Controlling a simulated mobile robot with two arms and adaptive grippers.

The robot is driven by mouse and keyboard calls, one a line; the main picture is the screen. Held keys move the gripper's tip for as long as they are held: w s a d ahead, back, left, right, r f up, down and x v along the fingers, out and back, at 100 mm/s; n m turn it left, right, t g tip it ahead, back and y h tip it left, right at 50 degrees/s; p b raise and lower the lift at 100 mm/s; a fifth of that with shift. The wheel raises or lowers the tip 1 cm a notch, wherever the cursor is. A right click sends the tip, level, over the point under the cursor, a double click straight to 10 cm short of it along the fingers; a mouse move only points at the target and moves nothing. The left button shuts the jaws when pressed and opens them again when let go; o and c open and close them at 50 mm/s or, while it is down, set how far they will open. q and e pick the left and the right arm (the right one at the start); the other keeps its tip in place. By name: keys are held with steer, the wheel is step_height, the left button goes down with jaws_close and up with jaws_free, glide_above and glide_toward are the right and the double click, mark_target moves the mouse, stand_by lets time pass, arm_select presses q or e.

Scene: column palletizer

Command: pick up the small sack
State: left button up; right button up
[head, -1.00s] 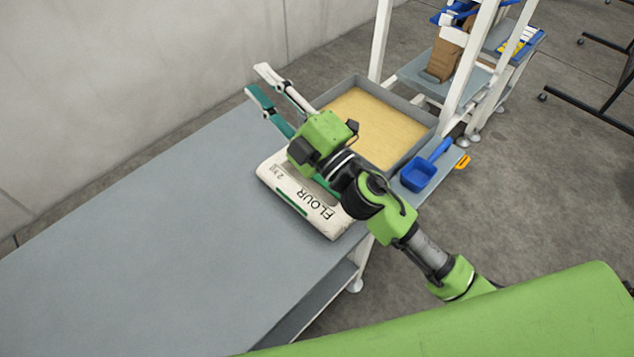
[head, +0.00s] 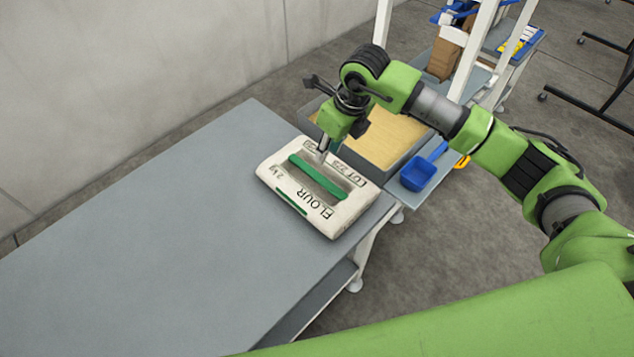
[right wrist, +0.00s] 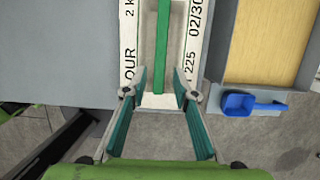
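The small sack (head: 292,187) is a white flour bag with green bands, lying flat on the grey table near its right end. It also shows in the right wrist view (right wrist: 130,42). My right gripper (head: 323,157) points down over the sack's far part in the head view. In the right wrist view its teal fingers (right wrist: 160,72) are apart, with nothing held between them. The sack's long green band runs up between the fingertips in that picture. I cannot tell whether the fingertips touch the sack. My left gripper is in neither view now.
A grey tray (head: 402,161) of pale yellow material stands just beyond the sack. A blue scoop (head: 418,175) lies beside the tray. A white-posted rack (head: 474,55) stands behind. The table (head: 170,230) is clear to the left.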

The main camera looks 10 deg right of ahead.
mark_target(317, 176)
steer(key=b+x, duration=0.8)
steer(key=x, duration=0.5)
steer(key=shift+w+d+f, duration=0.1)
steer(key=shift+w+f, duration=0.05)
steer(key=shift+f, duration=0.2)
steer(key=shift+c, duration=0.2)
steer(key=shift+r, duration=0.1)
jaws_close()
steer(key=shift+w+r, duration=0.15)
steer(key=shift+r, duration=0.15)
steer(key=shift+f, duration=0.1)
